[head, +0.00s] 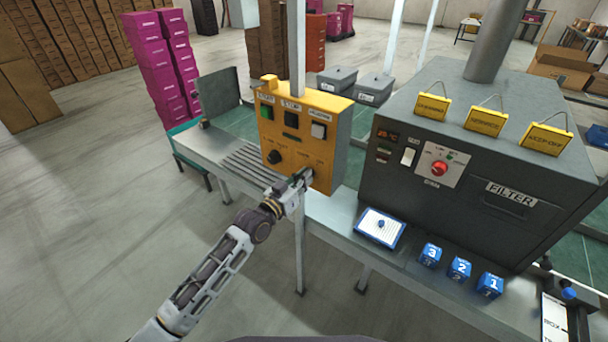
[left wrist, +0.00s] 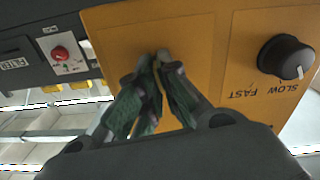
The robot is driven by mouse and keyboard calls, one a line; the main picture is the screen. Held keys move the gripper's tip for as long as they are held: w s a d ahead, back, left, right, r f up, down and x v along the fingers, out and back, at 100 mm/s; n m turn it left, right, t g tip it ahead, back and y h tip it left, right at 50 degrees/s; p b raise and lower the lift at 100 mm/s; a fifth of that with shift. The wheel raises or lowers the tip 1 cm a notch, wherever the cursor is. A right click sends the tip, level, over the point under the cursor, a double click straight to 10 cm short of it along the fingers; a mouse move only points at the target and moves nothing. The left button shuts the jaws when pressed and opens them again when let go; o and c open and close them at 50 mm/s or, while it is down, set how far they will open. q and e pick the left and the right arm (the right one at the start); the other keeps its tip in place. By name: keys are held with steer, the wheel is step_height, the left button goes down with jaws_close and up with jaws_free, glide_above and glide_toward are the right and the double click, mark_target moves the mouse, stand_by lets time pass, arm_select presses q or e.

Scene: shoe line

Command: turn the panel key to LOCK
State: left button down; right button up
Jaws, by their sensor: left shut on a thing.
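The yellow control panel (head: 298,132) stands on a post beside the conveyor in the head view. It also fills much of the left wrist view (left wrist: 215,30). My left gripper (head: 303,178) is at the panel's lower right, and in the left wrist view its fingers (left wrist: 157,65) nearly meet against the panel face. They are shut on the panel key, which is mostly hidden between the fingertips. The key's LOCK marking cannot be read. My right gripper is not in view.
A black SLOW/FAST knob (head: 274,157) sits left of the gripper on the panel; it also shows in the left wrist view (left wrist: 285,57). Buttons line the panel's top. A dark machine (head: 450,140) with a red dial (head: 439,168) stands right. Numbered blue blocks (head: 460,269) lie on the bench.

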arm_select(q)
steer(key=n+p, duration=0.1)
steer(key=n, duration=0.4)
stand_by(0.6)
steer(key=c, duration=1.6)
jaws_free()
steer(key=shift+c, duration=0.2)
steer(key=v, duration=1.2)
